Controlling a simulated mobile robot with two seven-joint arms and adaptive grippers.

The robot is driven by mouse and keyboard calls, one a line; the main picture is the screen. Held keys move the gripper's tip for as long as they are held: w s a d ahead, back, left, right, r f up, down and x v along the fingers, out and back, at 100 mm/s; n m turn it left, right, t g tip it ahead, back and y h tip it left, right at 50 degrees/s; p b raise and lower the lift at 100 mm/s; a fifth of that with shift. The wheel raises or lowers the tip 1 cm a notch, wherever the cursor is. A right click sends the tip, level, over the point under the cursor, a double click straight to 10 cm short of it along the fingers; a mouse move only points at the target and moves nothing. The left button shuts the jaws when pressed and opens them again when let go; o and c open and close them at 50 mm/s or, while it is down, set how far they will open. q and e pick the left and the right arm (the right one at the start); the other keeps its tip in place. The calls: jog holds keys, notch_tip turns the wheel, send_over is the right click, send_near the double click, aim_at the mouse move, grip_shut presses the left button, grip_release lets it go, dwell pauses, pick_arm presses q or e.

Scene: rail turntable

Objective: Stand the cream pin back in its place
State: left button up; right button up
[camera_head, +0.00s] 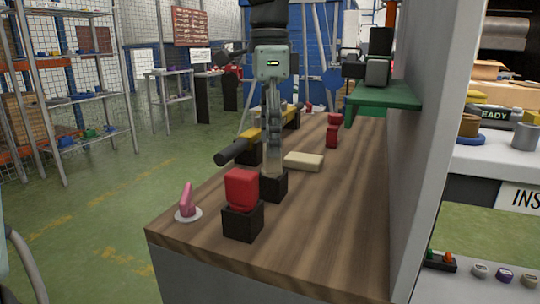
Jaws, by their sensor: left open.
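The cream pin (304,160) looks like a pale block lying flat on the wooden bench top (350,190). My left gripper (272,172) points straight down just left of it, with its fingers above a black block-like holder (273,188). The gripper is open, and I see nothing between its fingers. I cannot tell whether the fingertips touch the holder. Nearer, a red block (241,187) stands in another black holder (243,221). My right gripper is not in view.
A yellow bar with a black grip (238,152) crosses behind my left gripper. A pink piece on a white disc (188,214) is at the bench's left corner. Red blocks (332,133) stand farther back. A grey wall (430,130) and green shelf (385,95) bound the right.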

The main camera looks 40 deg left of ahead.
pick_arm(q)
notch_tip(320, 180, up, 7)
jog(key=shift+r, duration=0.1)
dwell(1.3)
